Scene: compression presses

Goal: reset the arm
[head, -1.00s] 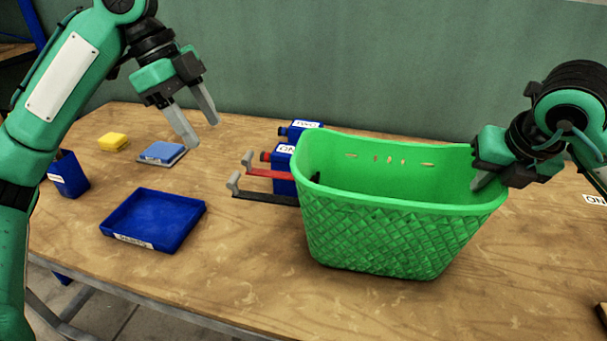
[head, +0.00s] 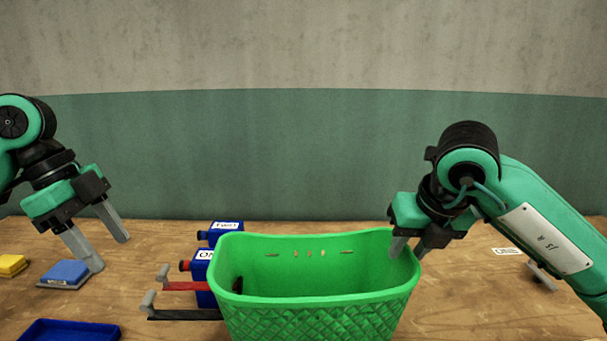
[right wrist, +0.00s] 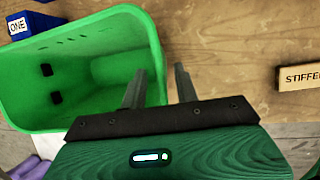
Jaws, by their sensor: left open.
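My left gripper (head: 111,255) is at the left in the head view, open and empty, pointing down above the table near a blue block on a grey plate (head: 66,274). My right gripper (head: 406,254) is at the right end of the green basket (head: 315,318). In the right wrist view the fingers of my right gripper (right wrist: 159,70) are apart, one on each side of the basket's wall (right wrist: 158,45), with a gap showing between them. The basket stands on the table, its lower part cut off in the head view.
Blue presses (head: 205,262) with red and black levers stand behind and left of the basket. A yellow block (head: 12,265) and a blue tray (head: 68,330) are at the far left. A block labelled "STIFFE…" (right wrist: 298,77) lies right of the basket.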

